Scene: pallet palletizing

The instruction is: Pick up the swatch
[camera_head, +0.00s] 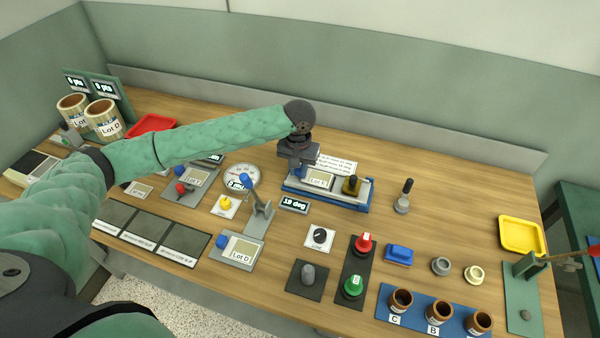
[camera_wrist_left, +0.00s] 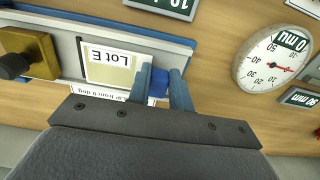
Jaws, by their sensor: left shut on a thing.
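A swatch with a cream face marked "Lot E" (camera_head: 319,179) lies on a grey and blue fixture (camera_head: 351,205) at the middle back of the table. The same swatch (camera_wrist_left: 108,66) shows in the left wrist view, with a blue knob (camera_wrist_left: 158,84) at its end. My left gripper (camera_head: 298,169) reaches down over that end of the swatch. In the left wrist view my left gripper (camera_wrist_left: 160,90) has its two fingers on either side of the blue knob, shut on it. The swatch looks flat on the fixture; I cannot tell any gap beneath it. My right gripper is not in view.
A round dial (camera_head: 241,177) and a lever stand (camera_head: 257,210) are to the left. A "Lot D" swatch (camera_head: 242,249) lies nearer the front.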

